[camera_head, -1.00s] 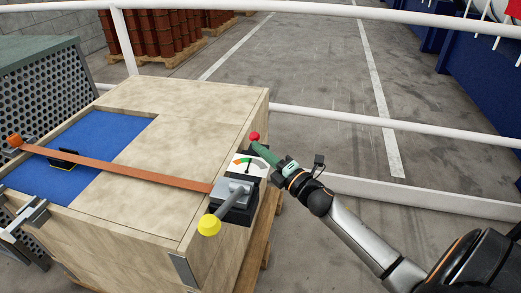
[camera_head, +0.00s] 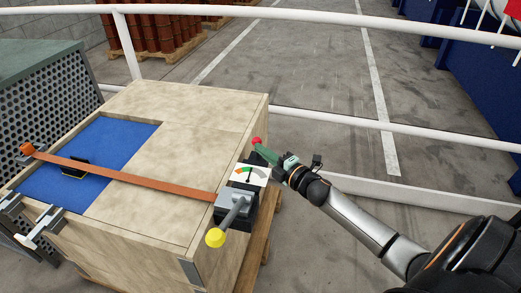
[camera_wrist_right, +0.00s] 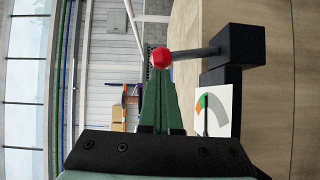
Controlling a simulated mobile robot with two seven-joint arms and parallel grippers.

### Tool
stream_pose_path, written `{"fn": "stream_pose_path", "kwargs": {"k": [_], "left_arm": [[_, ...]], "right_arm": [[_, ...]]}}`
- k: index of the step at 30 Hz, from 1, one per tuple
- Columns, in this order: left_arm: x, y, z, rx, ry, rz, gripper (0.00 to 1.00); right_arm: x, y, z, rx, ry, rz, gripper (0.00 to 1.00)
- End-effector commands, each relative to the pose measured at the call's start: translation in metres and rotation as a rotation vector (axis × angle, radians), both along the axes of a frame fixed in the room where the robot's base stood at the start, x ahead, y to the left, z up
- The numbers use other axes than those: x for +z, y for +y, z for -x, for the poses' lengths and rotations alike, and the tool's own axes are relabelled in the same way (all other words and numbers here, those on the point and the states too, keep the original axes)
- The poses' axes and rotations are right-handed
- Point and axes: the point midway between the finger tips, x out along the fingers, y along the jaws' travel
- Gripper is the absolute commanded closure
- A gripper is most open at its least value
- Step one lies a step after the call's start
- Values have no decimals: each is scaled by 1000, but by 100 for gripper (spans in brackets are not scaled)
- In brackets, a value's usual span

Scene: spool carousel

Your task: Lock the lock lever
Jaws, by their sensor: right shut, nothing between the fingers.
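A lever with a red knob (camera_head: 257,141) sits at the far right corner of the wooden crate. In the right wrist view the red knob (camera_wrist_right: 160,58) ends a grey rod (camera_wrist_right: 195,53) that comes out of a black block (camera_wrist_right: 240,45). My right gripper (camera_head: 260,147) is shut and empty, its green fingertips (camera_wrist_right: 158,78) right at the red knob. I cannot tell whether they touch it. A second, thicker grey lever with a yellow knob (camera_head: 215,238) points toward the front of the crate. My left gripper is not in view.
A gauge (camera_head: 250,174) with a coloured dial stands between the two levers. An orange strap (camera_head: 130,176) crosses the crate top (camera_head: 185,105) and a blue panel (camera_head: 120,133). White railings (camera_head: 340,118) run behind the crate.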

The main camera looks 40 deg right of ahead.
Motion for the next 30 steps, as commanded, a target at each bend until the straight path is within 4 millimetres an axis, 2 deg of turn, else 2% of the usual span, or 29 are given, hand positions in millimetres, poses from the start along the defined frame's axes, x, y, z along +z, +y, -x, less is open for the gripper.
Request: {"fn": "stream_pose_path", "kwargs": {"k": [1, 6, 12, 30], "left_arm": [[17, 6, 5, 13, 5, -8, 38], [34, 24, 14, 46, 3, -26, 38], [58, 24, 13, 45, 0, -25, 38], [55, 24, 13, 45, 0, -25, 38]], "right_arm": [[15, -4, -3, -2, 27, -25, 100], [21, -15, -12, -2, 116, -130, 100], [21, -29, -23, -2, 226, -257, 100], [15, -49, -42, 0, 244, -288, 100]]}}
